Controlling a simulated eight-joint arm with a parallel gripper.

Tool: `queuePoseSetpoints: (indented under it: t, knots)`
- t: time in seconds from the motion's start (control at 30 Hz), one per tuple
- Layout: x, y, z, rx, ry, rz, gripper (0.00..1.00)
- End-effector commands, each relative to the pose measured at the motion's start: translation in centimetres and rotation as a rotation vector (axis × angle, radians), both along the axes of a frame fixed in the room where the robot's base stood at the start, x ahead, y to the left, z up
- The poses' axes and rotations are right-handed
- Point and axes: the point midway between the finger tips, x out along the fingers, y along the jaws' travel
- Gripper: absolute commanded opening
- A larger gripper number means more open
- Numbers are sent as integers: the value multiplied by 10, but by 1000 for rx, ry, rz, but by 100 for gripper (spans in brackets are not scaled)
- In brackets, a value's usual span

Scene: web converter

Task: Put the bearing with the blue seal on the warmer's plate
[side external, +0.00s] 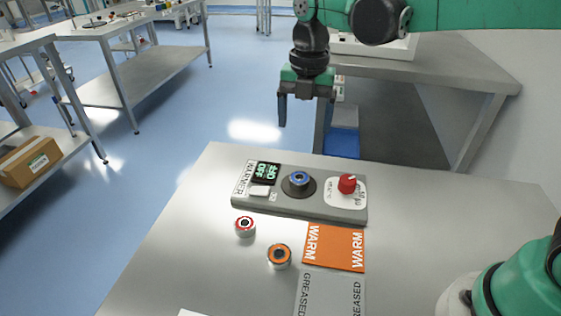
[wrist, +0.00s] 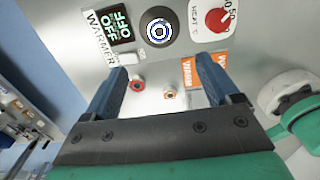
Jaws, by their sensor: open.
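The bearing with the blue seal (side external: 299,179) sits on the warmer's round dark plate (side external: 299,192). It also shows in the wrist view (wrist: 160,32). The grey warmer (side external: 350,207) has a display, a white switch and a red knob. The display seems to read OFF. My gripper (side external: 305,112) is open and empty, raised above and behind the warmer, apart from the bearing. In the wrist view its two fingers (wrist: 160,90) are spread wide. A bearing with a red seal (side external: 244,227) and one with an orange seal (side external: 279,255) stand on the table in front of the warmer.
An orange mat marked WARM (side external: 334,248) and a grey mat marked GREASED (side external: 331,294) lie on the metal table (side external: 180,255), in front of the warmer. Free table lies to the left and right. A second bench (side external: 440,63) stands behind.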

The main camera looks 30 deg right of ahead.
Motion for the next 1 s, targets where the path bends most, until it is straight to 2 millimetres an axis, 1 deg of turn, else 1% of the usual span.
queuePoseSetpoints:
  t: [0.07, 0.17, 0.2, 0.27, 0.3, 0.37, 0.4, 0.5, 0.6, 0.7, 0.8, 1.0]
  knots:
    - [-8, -5, 5, 9, -34, -133, 82]
    - [-23, -14, 12, 45, -108, -435, 82]
    - [-30, -19, 14, 70, -143, -585, 82]
    - [-43, -25, 16, 121, -195, -824, 82]
    - [-50, -29, 16, 163, -226, -982, 82]
    - [-62, -35, 15, 236, -266, -1216, 82]
    - [-70, -38, 13, 290, -287, -1367, 82]
    - [-87, -45, 6, 435, -318, -1704, 82]
    - [-98, -50, -2, 571, -322, -1963, 82]
    - [-105, -53, -8, 670, -311, -2129, 82]
    - [-108, -55, -11, 723, -302, -2215, 82]
    - [-108, -55, -12, 739, -297, -2239, 82]
